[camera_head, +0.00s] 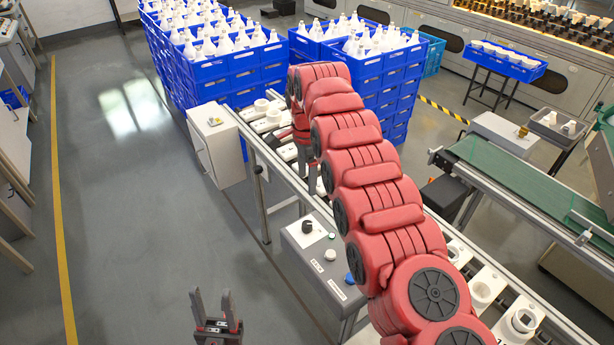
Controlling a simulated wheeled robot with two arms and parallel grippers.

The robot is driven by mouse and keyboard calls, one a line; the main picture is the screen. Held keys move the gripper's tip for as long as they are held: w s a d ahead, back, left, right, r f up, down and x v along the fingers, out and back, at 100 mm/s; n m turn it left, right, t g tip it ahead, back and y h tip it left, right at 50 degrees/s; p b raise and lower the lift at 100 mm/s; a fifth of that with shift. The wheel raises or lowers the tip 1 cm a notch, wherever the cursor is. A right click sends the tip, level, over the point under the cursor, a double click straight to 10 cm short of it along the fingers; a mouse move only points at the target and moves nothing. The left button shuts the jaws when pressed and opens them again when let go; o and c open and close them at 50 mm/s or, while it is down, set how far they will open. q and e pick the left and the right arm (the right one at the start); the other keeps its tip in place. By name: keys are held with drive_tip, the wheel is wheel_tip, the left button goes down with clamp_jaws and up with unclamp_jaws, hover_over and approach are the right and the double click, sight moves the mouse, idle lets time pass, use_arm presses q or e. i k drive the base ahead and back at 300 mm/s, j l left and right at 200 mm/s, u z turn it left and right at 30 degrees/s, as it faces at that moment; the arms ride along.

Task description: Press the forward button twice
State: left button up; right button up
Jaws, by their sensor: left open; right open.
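A grey control box (318,260) stands at the near side of the conveyor line. On its top are a black knob (307,227), a pale button (330,255) and a blue button (350,278). Small labels are on it, too small to read, so I cannot tell which is the forward button. My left gripper (217,308) is open and empty, low at the bottom, left of the box and apart from it. My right arm crosses over the conveyor; its gripper (284,148) is open, partly hidden by the arm, above the conveyor's far part and beyond the box.
The conveyor (497,283) carries white holders and runs beneath my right arm. A white cabinet (215,144) stands beside its far end. Stacked blue crates (238,75) of white bulbs are behind. A green belt (520,183) is at right. The floor at left is clear.

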sight(348, 278)
drive_tip(key=k, duration=1)
